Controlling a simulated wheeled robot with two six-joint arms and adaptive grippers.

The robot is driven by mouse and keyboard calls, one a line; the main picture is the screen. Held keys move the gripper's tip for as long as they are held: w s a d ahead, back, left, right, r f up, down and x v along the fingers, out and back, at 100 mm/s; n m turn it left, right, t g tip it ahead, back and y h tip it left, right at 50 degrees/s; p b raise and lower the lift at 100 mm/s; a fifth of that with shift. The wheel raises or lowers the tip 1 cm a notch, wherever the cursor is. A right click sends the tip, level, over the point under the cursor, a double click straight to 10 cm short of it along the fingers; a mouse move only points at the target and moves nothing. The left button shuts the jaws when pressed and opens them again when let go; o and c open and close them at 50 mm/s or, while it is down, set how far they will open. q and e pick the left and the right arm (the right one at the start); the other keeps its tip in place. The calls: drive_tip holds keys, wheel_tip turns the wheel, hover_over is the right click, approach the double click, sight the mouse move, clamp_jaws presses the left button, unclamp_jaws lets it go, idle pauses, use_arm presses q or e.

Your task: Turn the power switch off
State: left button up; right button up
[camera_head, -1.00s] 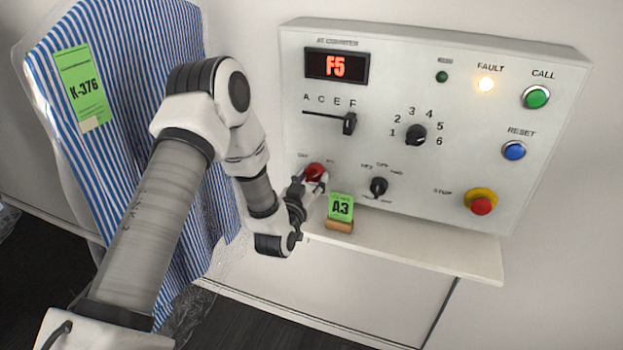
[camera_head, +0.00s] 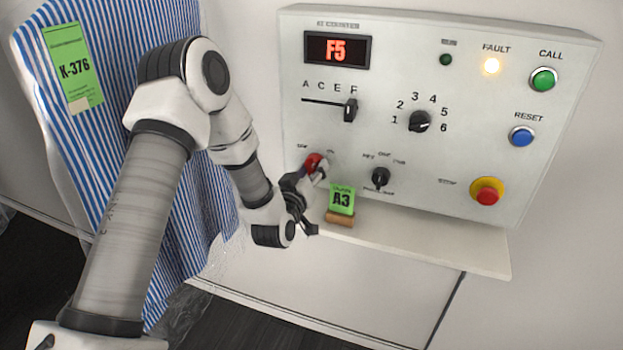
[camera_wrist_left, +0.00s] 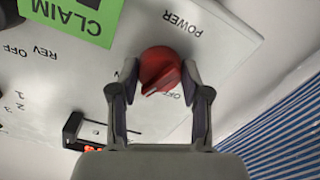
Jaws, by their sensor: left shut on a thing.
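The red power switch knob (camera_head: 313,162) sits at the lower left of the control panel (camera_head: 460,185). In the left wrist view the knob (camera_wrist_left: 160,70) lies between the two fingers, beside the word POWER and a partly hidden OFF label. My left gripper (camera_head: 318,172) is at the panel with its fingers shut on the knob; it also shows in the left wrist view (camera_wrist_left: 159,80). I cannot tell which setting the knob points to. My right gripper is out of view.
A green A3 claim tag (camera_head: 341,199) on a small wooden block (camera_head: 339,219) stands on the shelf (camera_head: 430,247), close right of my gripper. A black rotary knob (camera_head: 380,177) is nearby. A bagged striped garment (camera_head: 110,60) hangs behind my arm. The lit fault lamp (camera_head: 491,66) is upper right.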

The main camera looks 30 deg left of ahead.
use_arm(q)
drive_tip(key=n+b, duration=0.7)
drive_tip(key=n, duration=0.1)
drive_tip(key=shift+f+b, duration=0.1)
drive_tip(key=shift+b, duration=0.25)
drive_tip(key=n+b, duration=0.2)
drive_tip(key=n, duration=0.1)
drive_tip(key=shift+d+b, duration=0.1)
drive_tip(key=shift+b, duration=0.25)
drive_tip(key=shift+r+n+b, duration=0.25)
drive_tip(key=shift+n+b, duration=0.35)
drive_tip(key=shift+n, duration=0.4)
drive_tip(key=o, duration=1.2)
drive_tip(key=shift+c, duration=0.2)
